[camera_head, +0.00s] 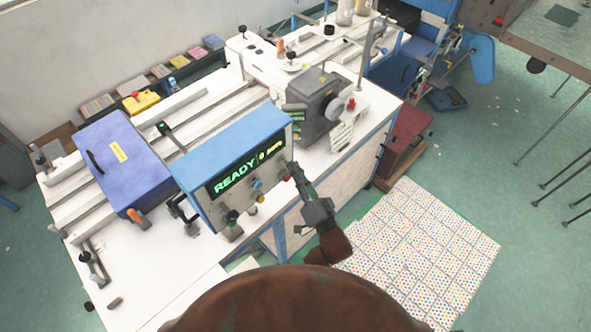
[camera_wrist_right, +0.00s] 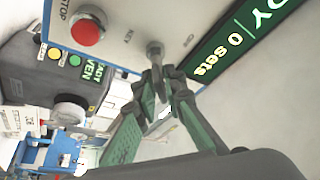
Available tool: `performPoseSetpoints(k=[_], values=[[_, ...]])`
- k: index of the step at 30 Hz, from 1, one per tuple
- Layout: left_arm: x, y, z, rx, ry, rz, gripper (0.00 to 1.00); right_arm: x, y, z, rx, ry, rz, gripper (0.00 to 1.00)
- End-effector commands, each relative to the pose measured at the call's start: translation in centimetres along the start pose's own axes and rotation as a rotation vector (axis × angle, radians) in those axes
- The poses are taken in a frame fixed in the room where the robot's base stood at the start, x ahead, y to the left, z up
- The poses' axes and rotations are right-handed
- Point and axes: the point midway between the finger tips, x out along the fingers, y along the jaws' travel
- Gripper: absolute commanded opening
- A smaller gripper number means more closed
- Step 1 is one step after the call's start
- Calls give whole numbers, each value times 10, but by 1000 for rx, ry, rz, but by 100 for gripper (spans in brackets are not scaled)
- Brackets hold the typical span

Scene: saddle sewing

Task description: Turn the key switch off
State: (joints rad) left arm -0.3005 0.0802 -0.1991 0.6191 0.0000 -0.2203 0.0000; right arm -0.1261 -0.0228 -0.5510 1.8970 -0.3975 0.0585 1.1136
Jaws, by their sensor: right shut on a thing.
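The blue-topped control box (camera_head: 232,142) stands on the white machine table, with a display (camera_head: 237,180) lit "READY" in green. Its front panel carries a key switch (camera_wrist_right: 155,50), a grey metal piece beside the small label "KEY". My right gripper (camera_head: 292,170) reaches up to the right end of this panel. In the right wrist view, its fingertips (camera_wrist_right: 158,82) are closed together on the key just below the switch. The fingers partly hide the key, and I cannot read its turned position. My left gripper is not in view.
A red stop button (camera_wrist_right: 88,33) sits close beside the key. A dark grey machine head (camera_head: 314,108) stands behind the box to the right. A purple-blue case (camera_head: 122,165) is at the left. A dotted mat (camera_head: 425,250) lies on the floor at the right.

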Motion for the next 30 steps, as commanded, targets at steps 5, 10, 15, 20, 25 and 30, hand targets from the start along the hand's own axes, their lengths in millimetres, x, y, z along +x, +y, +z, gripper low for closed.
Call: performPoseSetpoints(k=[5,10,15,20,25,30], values=[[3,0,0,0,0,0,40,0,1,1,-76,-2,-31,0],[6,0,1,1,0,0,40,0,1,1,-196,-2,-82,0],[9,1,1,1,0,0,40,0,1,1,-343,-3,-143,0],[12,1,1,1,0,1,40,0,1,1,-485,-3,-201,0],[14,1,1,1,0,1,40,0,1,1,-634,-3,-263,0],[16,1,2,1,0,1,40,0,1,1,-783,-2,-325,0]])
